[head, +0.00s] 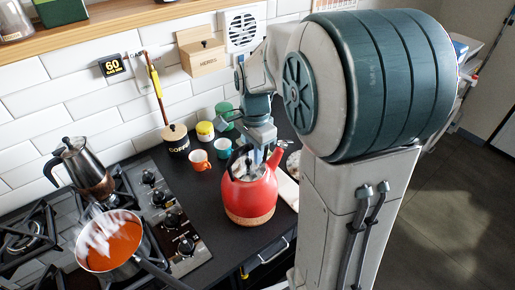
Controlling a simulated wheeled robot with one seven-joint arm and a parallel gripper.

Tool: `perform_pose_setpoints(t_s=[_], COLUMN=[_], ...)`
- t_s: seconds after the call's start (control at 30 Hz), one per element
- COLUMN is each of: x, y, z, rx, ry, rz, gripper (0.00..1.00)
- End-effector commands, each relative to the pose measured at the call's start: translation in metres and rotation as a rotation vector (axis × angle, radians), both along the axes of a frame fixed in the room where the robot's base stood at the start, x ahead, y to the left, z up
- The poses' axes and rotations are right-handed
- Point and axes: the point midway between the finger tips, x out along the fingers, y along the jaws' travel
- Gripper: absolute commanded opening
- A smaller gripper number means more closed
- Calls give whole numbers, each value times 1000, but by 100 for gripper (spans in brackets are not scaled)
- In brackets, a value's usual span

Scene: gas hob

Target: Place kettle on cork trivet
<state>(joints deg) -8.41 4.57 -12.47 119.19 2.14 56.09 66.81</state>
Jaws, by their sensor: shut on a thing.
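The red kettle (249,191) is upright near the front edge of the black worktop, right of the hob. Its spout points up and to the right, and its dark handle is at the top. My gripper (261,153) reaches down from above and is shut on the kettle at the handle; the fingertips are partly hidden.
The gas hob at left holds a pan of orange soup (110,243) and a moka pot (84,165). An orange cup (199,160), a teal cup (223,149) and a coffee jar (176,141) stand behind the kettle. A pale board (286,192) lies at right.

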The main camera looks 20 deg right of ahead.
Motion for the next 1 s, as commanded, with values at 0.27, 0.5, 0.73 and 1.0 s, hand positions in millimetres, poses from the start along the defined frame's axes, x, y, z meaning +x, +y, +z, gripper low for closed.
perform_pose_setpoints(t_s=[0.27, 0.5, 0.73, 1.0], x=[0, 0, -1, -1], y=[0, 0, 0, 0], z=[-30, -32, -37, -37], rx=[0, 0, -1, -1], ry=[0, -3, 2, 2], rz=[0, 0, 0, 0], gripper=[0, 0, 25, 41])
